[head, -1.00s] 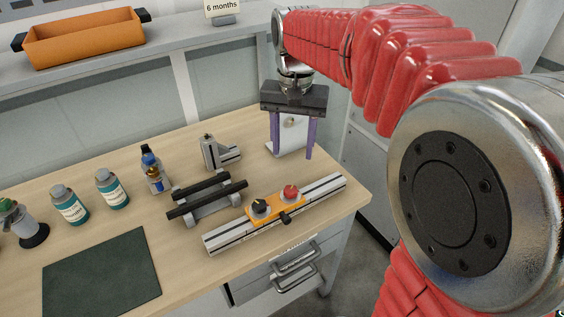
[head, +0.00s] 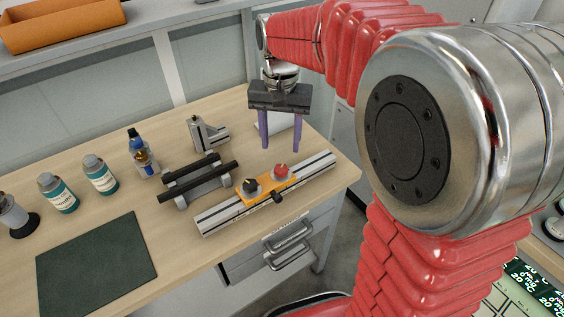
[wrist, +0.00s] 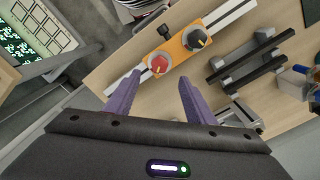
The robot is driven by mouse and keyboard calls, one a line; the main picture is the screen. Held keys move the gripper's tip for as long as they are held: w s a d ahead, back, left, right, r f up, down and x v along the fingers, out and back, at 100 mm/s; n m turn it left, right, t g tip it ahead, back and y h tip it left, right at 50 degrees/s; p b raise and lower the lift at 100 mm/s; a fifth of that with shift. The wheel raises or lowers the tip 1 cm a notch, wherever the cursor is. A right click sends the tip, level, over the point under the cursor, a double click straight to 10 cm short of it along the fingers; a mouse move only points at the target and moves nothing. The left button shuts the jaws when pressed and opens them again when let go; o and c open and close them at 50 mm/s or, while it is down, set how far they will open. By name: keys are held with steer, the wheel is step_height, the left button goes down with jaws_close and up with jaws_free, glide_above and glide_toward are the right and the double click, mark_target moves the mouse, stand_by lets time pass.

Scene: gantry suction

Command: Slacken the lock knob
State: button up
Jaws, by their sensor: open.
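An orange carriage (head: 266,187) sits on a silver rail (head: 214,219) near the bench's front right edge. On its top are a black knob (head: 250,186) at left and a red knob (head: 281,170) at right. A small black side knob (head: 278,197) sticks out of its front face. I cannot tell by label which is the lock knob. My gripper (head: 280,149) points down, open and empty, its purple fingers behind and above the red knob. In the wrist view the red knob (wrist: 159,65) shows just beyond and between the fingertips (wrist: 160,77), apparently untouched.
Behind the carriage is a stand with two black bars (head: 200,180), with a grey bracket (head: 208,134) beyond. Bottles (head: 100,173) and a dark mat (head: 96,263) lie to the left. A drawer handle (head: 288,245) juts out below the front edge.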

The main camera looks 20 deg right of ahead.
mark_target(281, 168)
step_height(281, 168, down, 8)
steer(key=shift+f, duration=0.25)
steer(key=shift+c, duration=0.5)
steer(key=c, duration=1)
